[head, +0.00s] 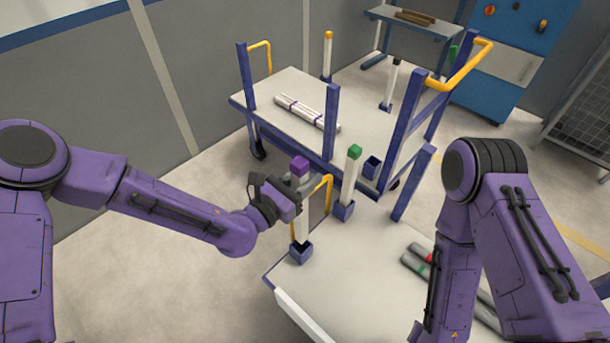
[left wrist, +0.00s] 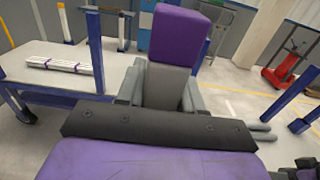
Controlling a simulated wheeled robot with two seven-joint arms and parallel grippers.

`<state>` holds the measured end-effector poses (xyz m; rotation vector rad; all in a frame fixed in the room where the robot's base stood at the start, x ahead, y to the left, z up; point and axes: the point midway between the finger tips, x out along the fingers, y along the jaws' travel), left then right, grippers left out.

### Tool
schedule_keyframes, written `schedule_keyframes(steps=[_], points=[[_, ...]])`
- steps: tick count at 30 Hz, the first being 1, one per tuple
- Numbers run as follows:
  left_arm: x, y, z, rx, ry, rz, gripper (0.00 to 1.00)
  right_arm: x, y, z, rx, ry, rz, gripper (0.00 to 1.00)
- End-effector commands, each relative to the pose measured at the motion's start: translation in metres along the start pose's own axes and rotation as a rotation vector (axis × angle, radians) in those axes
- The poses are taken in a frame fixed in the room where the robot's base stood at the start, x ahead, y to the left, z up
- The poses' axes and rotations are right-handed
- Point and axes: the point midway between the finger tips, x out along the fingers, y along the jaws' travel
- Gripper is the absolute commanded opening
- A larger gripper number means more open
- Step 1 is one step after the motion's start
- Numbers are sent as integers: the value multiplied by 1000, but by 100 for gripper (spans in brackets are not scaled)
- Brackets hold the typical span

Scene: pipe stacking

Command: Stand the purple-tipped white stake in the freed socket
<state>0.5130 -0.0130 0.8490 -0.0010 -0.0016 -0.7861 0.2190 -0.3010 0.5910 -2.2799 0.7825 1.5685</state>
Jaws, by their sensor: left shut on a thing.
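The purple-tipped white stake (head: 303,228) is upright at the near table's left corner, its purple tip (head: 299,166) on top. Its lower end meets a blue socket (head: 300,256) and appears to sit inside it; how deep I cannot tell. My left gripper (head: 295,193) is shut on the stake just below the tip. In the left wrist view the purple tip (left wrist: 180,38) rises above the gripper (left wrist: 170,85), which hides the lower stake. My right arm shows at the right, but its gripper is out of view.
A green-tipped stake (head: 350,178) stands in a nearby socket, with an empty blue socket (head: 371,167) to its right. A cart (head: 255,98) behind carries white pipes (head: 305,110). Grey pipes (head: 415,265) lie on the near table (head: 350,290). Yellow handles (head: 327,190) rise beside the stake.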

Motion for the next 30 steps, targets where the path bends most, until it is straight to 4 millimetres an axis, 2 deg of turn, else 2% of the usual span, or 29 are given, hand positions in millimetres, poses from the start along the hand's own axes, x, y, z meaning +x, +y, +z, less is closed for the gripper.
schedule_keyframes(steps=[1, 30], points=[[0, 0, -7, 0, -1, 0, 0, 6, -1, 3, 0, 0, 0, 43], [0, 0, -89, -1, 0, 0, 0, 70, -6, 29, 0, 0, 0, 43]])
